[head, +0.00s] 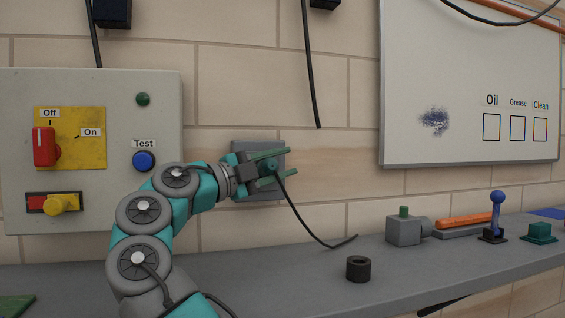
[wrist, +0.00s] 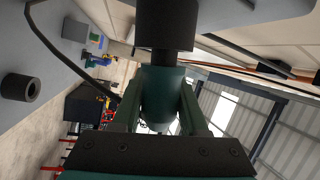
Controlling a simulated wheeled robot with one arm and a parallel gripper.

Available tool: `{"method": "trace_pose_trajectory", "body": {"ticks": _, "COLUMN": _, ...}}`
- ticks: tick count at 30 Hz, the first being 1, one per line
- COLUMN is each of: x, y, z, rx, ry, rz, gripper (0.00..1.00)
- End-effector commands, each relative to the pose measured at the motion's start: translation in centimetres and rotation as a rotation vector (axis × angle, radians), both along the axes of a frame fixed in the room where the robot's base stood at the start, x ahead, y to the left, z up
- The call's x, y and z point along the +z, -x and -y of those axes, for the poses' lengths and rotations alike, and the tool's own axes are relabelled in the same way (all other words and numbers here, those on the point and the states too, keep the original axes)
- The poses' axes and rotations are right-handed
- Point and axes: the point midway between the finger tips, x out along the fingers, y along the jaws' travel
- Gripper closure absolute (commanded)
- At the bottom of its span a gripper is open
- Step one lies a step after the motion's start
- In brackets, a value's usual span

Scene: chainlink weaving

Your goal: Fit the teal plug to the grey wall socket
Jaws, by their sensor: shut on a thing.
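The grey wall socket (head: 258,145) is a square plate on the tiled wall, partly hidden behind my gripper. My gripper (head: 270,168) is in front of it, its green fingers pointing right. They are shut on the teal plug (head: 273,165), whose black cable droops to the shelf. In the wrist view, my gripper (wrist: 165,110) has the dark teal plug (wrist: 161,88) between its fingers. A black cylinder (wrist: 166,25) lines up with the plug's far end there. I cannot tell whether the plug is seated in the socket.
A control panel (head: 100,190) with a red switch is left of my arm. The grey shelf (head: 290,285) below holds a black ring (head: 358,268), a grey block (head: 404,230) and a blue lever (head: 496,212). Another black cable (head: 310,75) hangs above. The shelf's front middle is clear.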

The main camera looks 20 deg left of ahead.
Motion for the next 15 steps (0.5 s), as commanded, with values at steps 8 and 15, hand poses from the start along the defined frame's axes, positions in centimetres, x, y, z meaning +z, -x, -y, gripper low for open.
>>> {"method": "trace_pose_trajectory", "body": {"ticks": 8, "x": -0.1, "y": -0.7, "z": -0.4, "rx": 0.000, "ry": 0.000, "rz": -0.001, "gripper": 1.00}}
{"method": "trace_pose_trajectory", "body": {"ticks": 15, "x": -0.4, "y": -1.1, "z": -0.7, "rx": -0.001, "ry": 0.002, "rz": -0.003, "gripper": 1.00}}
